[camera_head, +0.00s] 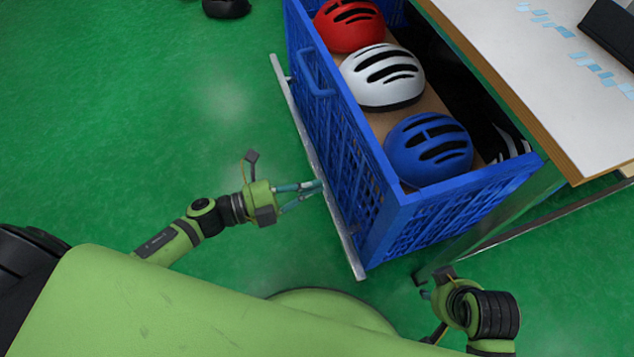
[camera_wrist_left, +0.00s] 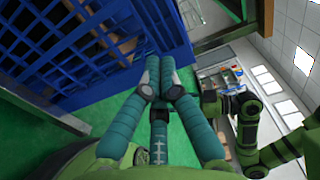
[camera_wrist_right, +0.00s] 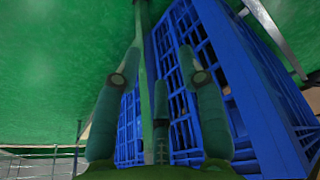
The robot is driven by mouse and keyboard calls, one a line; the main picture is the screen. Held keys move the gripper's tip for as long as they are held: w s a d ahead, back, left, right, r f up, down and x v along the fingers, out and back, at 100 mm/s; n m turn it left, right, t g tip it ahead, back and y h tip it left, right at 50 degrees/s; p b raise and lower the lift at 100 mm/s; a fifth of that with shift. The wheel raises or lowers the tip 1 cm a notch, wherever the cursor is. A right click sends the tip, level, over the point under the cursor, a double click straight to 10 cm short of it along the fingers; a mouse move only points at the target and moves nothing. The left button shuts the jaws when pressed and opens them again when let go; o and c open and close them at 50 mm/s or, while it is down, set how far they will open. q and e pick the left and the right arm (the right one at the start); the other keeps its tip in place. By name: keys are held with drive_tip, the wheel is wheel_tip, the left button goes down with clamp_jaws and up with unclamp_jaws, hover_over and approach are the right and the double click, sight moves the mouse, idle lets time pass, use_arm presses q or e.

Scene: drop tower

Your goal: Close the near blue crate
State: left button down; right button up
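The near blue crate (camera_head: 375,217) is pulled out from under the table, its lattice front facing me with a blue handle (camera_head: 312,74). It holds a red helmet (camera_head: 349,24), a white helmet (camera_head: 383,78) and a blue helmet (camera_head: 428,150). My left gripper (camera_head: 316,186) has its fingers together, tips at the lower front of the crate; I cannot tell whether they touch it. The lattice also shows close by in the left wrist view (camera_wrist_left: 85,40). My right gripper (camera_head: 428,291) is low beside the crate's near corner, its fingers apart and empty in the right wrist view.
A white-topped table (camera_head: 540,60) with a wooden edge stands at the right, above the crate's back. A metal rail (camera_head: 315,165) runs along the crate's front.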

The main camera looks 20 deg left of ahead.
sight(375, 167)
use_arm(q)
drive_tip(key=x, duration=1.1)
drive_tip(key=shift+w+d+b, duration=0.1)
drive_tip(key=shift+w+b, duration=0.05)
drive_tip(key=shift+b, duration=0.25)
use_arm(e)
drive_tip(key=shift+v, duration=1.15)
drive_tip(key=shift+w+d+r, duration=0.1)
